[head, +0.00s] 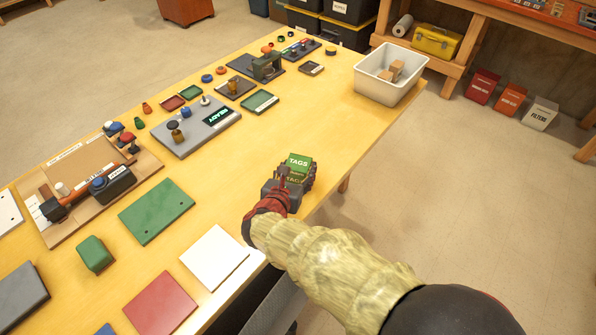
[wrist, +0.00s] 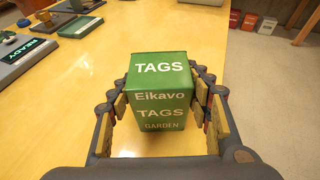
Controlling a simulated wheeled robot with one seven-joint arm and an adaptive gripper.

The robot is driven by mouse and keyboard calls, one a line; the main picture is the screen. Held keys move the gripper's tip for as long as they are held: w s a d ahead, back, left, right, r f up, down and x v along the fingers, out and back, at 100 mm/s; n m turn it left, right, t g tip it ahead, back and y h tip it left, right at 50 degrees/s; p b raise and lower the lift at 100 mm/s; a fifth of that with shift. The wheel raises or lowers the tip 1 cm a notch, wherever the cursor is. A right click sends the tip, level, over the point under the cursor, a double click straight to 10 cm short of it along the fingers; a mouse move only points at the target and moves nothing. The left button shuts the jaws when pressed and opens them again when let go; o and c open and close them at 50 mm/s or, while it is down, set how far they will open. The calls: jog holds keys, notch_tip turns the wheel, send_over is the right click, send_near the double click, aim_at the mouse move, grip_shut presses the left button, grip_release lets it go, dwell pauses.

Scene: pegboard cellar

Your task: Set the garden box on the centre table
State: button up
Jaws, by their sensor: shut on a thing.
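The garden box is a green box (wrist: 160,95) marked "TAGS", "Eikavo" and "GARDEN" in the wrist view. My gripper (wrist: 160,92) is shut on it, with one finger against each side. In the head view the box (head: 299,162) shows its green top, with its front partly hidden by my gripper (head: 289,183). It appears upright, over the yellow table (head: 240,160) near its right edge. Whether its base touches the table top I cannot tell.
A white bin (head: 388,90) with small brown blocks stands at the table's far right corner. A grey "READY" panel (head: 196,137), a green mat (head: 156,211), a white mat (head: 214,257), a red mat (head: 160,304) and a green block (head: 95,254) lie leftward. Bare table surrounds the box.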

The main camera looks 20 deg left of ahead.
jog(key=shift+f, duration=0.1)
jog(key=o, duration=1.3)
jog(key=shift+r, duration=0.35)
jog(key=shift+p+v, duration=1.65)
jog(key=shift+v, duration=4.3)
jog(key=shift+d+f, duration=0.1)
jog(key=shift+f, duration=0.05)
